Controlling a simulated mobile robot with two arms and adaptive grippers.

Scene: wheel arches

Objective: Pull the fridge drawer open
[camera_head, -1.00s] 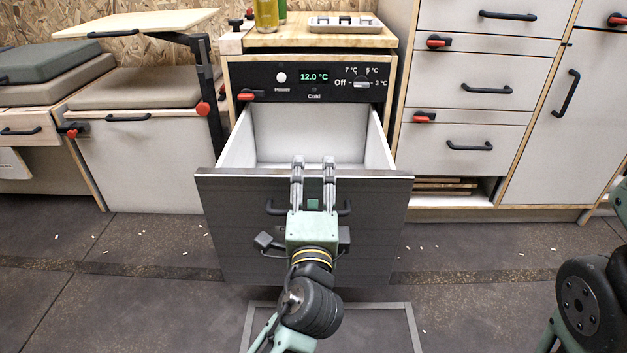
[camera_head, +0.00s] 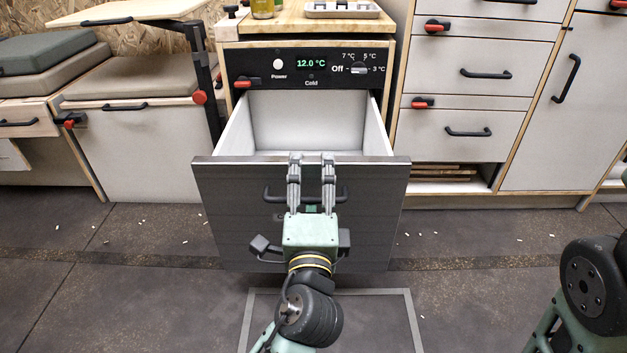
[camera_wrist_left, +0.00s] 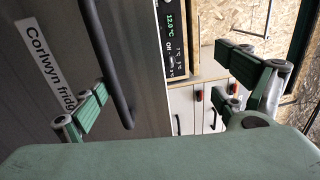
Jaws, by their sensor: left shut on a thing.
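The fridge drawer (camera_head: 225,200) has a dark grey front and white inner walls. It stands well out from the fridge body, and its inside looks empty. Its black bar handle (camera_head: 271,197) is partly hidden behind my left gripper (camera_head: 311,158). In the left wrist view, the handle (camera_wrist_left: 112,62) runs between the left gripper's fingers (camera_wrist_left: 165,90), closer to the left one. My right gripper is out of view; only part of my right arm shows at the right edge.
The fridge control panel (camera_head: 305,64) reads 12.0 °C. A wooden top (camera_head: 290,25) above it holds bottles and a tray. White cabinets (camera_head: 475,95) stand on the right, a bench (camera_head: 140,90) on the left. The floor in front is open, with small white bits.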

